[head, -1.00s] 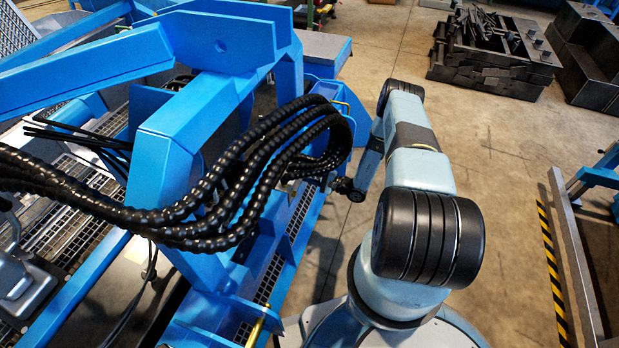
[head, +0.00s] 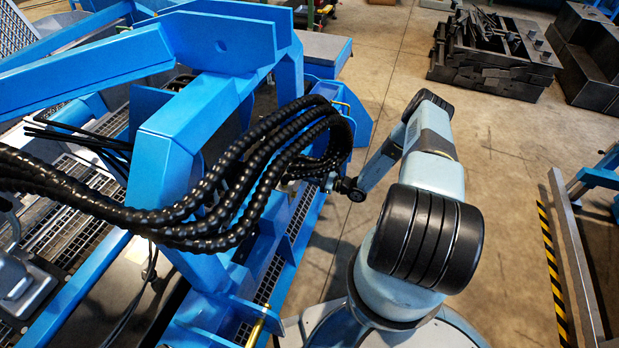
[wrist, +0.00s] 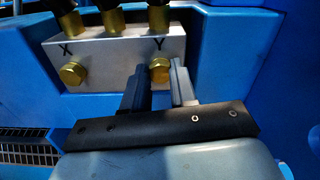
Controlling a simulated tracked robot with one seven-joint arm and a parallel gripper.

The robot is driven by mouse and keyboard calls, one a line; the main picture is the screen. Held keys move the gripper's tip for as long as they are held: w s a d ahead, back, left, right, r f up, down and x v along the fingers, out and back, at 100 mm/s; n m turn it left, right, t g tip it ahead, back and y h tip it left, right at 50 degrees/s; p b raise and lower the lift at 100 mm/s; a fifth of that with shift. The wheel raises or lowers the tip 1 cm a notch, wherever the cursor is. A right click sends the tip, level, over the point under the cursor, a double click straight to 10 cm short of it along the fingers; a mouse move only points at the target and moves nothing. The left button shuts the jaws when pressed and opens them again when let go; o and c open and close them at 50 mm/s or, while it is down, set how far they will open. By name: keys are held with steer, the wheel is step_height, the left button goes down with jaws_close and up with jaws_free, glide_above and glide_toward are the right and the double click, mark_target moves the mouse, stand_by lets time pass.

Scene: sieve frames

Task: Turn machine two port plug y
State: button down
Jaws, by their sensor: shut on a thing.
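In the wrist view, the brass hex plug Y (wrist: 159,69) sits at the right of a silver port block (wrist: 115,52), below the letter Y. A matching brass plug X (wrist: 73,72) sits at the left, below the letter X. My gripper (wrist: 159,78) has its two grey fingers closed on plug Y, one on each side. The plug's front shows between the fingertips and its sides are partly covered. In the head view, the black hoses hide the block and plugs, and my fingertips cannot be made out there.
Several thick black hoses (head: 240,195) arch over the blue machine frame (head: 170,160) close to my wrist. Brass hose fittings (wrist: 110,20) stand on top of the block. Dark metal parts (head: 490,55) lie at the back right.

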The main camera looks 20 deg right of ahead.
steer(key=m, duration=0.5)
steer(key=shift+w+d, duration=0.2)
steer(key=shift+w+d+m, duration=0.1)
steer(key=shift+m, duration=1.3)
steer(key=shift+w+d, duration=0.1)
steer(key=c, duration=1.2)
jaws_free()
steer(key=o, duration=0.3)
steer(key=shift+a, duration=0.2)
steer(key=shift+s, duration=0.2)
steer(key=v, duration=1.4)
